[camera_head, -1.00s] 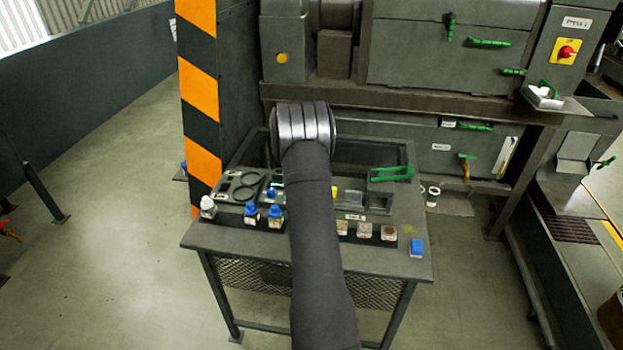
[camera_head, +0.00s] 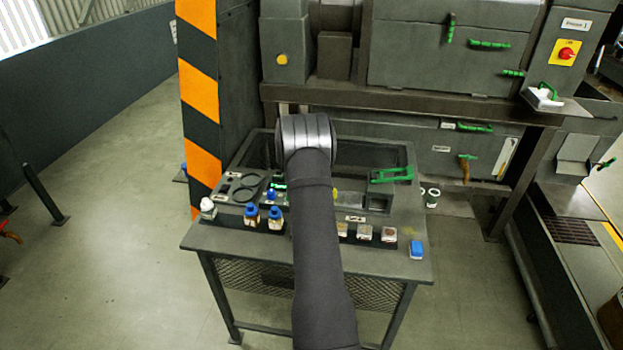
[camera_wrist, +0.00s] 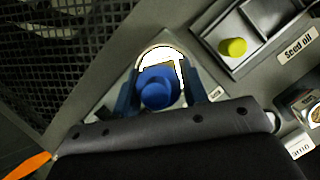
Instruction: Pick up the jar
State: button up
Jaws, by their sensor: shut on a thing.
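In the wrist view, a jar with a blue round cap (camera_wrist: 157,93) and a white part behind the cap sits between the two dark blue fingers of my gripper (camera_wrist: 160,78). My gripper is shut on this jar. The jar's lower part is hidden by its cap and my gripper. In the head view, my arm covers my gripper and the held jar.
The table (camera_head: 330,262) carries two blue-capped bottles (camera_head: 263,215), a white bottle (camera_head: 207,208), several small sample jars (camera_head: 364,231) and a blue block (camera_head: 416,249). A yellow knob (camera_wrist: 233,47) sits in a tray beside the held jar. Machinery stands behind.

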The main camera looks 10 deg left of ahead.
jog(key=shift+r, duration=0.1)
jog(key=shift+r, duration=0.55)
jog(key=r, duration=0.1)
jog(key=d+r, duration=0.1)
jog(key=r, duration=0.1)
jog(key=shift+s+r, duration=0.15)
jog(key=shift+r, duration=0.15)
jog(key=s+d+r, duration=0.3)
jog(key=d+r, duration=0.3)
jog(key=d, duration=0.3)
jog(key=s+a+f+n+y, duration=0.1)
jog(key=s+a+f+n, duration=0.1)
jog(key=a, duration=0.9)
jog(key=s+a+f+n, duration=0.1)
jog(key=a+f+n, duration=0.1)
jog(key=a, duration=0.9)
jog(key=s+a+f+n+y, duration=0.1)
jog(key=s+a+f+n, duration=0.1)
jog(key=a, duration=1)
jog(key=shift+t, duration=0.4)
jog(key=shift+d+f, duration=0.15)
jog(key=shift+f, duration=0.95)
jog(key=shift+d+f, duration=0.1)
jog(key=shift+f, duration=1)
jog(key=shift+f, duration=1.15)
